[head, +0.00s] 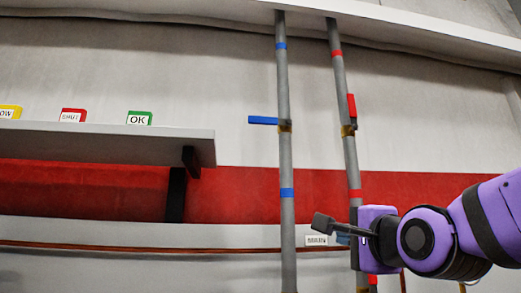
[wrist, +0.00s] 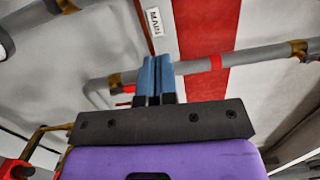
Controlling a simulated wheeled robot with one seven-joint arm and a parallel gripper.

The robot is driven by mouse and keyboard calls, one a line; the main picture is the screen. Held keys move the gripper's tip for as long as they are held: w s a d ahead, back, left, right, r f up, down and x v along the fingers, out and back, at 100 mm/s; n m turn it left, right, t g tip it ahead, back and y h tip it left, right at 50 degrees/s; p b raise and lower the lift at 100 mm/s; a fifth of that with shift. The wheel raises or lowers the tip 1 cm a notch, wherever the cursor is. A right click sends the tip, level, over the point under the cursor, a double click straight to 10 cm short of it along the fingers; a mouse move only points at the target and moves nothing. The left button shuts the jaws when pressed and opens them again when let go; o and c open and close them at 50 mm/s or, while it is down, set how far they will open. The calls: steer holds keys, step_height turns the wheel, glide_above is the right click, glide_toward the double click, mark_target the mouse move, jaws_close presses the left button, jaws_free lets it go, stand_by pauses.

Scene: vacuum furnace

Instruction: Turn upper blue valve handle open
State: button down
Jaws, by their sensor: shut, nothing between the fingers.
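The upper blue valve handle (head: 263,120) sticks out level to the left from the left grey pipe (head: 285,155), at a brass-coloured valve body (head: 285,127). The handle lies across its pipe. My gripper (head: 342,239) is low and to the right of the handle, well apart from it, near the lower part of the right pipe. In the wrist view, my gripper's two blue fingers (wrist: 156,78) are together with nothing between them. I cannot make out the blue handle in the wrist view.
The right pipe (head: 341,85) carries a red handle (head: 351,107) lying along it. A shelf (head: 100,142) with coloured signs stands at left. A small label (head: 316,240) is on the wall near my gripper. Space left of the left pipe, below the blue handle, looks clear.

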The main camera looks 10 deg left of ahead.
mark_target(270, 121)
steer(key=s+a+r+m+t, duration=0.2)
steer(key=a+r+m+t, duration=0.7)
steer(key=a+m, duration=0.5)
steer(key=shift+s+a+r+m+y, duration=0.15)
steer(key=shift+r+m+y, duration=0.25)
steer(key=shift+r+m, duration=1.5)
steer(key=shift+f+m, duration=0.45)
steer(key=shift+m, duration=0.05)
steer(key=s+r+x, duration=0.2)
steer(key=x, duration=1)
steer(key=shift+w+d+r, duration=0.25)
steer(key=shift+w+r, duration=0.05)
steer(key=shift+r, duration=0.05)
